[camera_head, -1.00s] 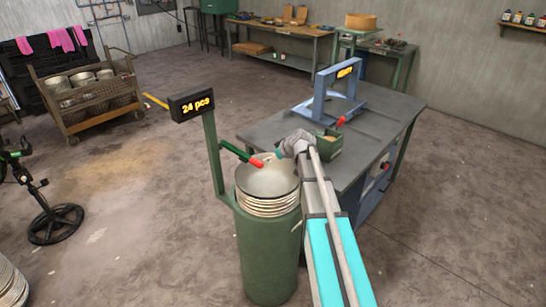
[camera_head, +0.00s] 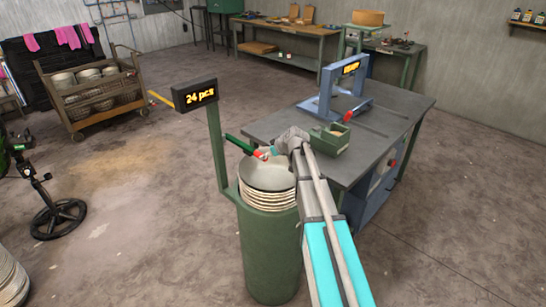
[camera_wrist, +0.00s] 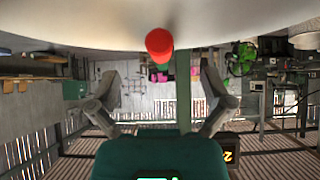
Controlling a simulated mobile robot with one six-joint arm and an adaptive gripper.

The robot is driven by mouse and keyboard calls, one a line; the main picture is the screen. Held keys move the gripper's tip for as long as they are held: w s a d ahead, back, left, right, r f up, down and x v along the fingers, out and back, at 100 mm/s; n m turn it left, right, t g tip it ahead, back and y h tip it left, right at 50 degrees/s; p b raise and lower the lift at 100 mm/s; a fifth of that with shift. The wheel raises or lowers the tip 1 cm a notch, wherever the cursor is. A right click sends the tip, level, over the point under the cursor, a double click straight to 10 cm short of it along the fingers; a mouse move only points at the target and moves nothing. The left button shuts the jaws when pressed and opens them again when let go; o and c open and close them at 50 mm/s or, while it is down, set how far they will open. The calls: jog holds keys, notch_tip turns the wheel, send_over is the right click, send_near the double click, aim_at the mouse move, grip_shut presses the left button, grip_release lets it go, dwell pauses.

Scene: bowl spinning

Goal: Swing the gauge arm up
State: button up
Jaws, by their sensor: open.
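The gauge arm (camera_head: 240,145) is a green bar on the post of the bowl stack's counter. It slopes down over the top bowl (camera_head: 262,176) and ends in a red tip (camera_head: 262,154). My gripper (camera_head: 270,152) is at the red tip, just above the bowls, and partly covers it. In the wrist view, which is upside down, my gripper (camera_wrist: 161,90) has its two fingers spread wide with nothing between them. The red tip (camera_wrist: 159,45) shows centred between them, farther up the picture; whether it touches the gripper I cannot tell.
The green drum (camera_head: 270,250) holds the stacked bowls, with a display (camera_head: 194,95) reading 24 pcs on its post. A table (camera_head: 400,105) to the right carries a blue frame (camera_head: 325,95) and a small green box (camera_head: 330,139). A bowl cart (camera_head: 90,95) stands back left.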

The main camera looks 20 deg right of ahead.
jog(key=shift+b+x, duration=1.6)
jog(key=shift+x, duration=1.1)
jog(key=c, duration=1.3)
jog(key=r+p, duration=0.4)
jog(key=shift+w+a+r, duration=0.15)
jog(key=shift+w+r, duration=0.05)
jog(key=shift+p, duration=0.3)
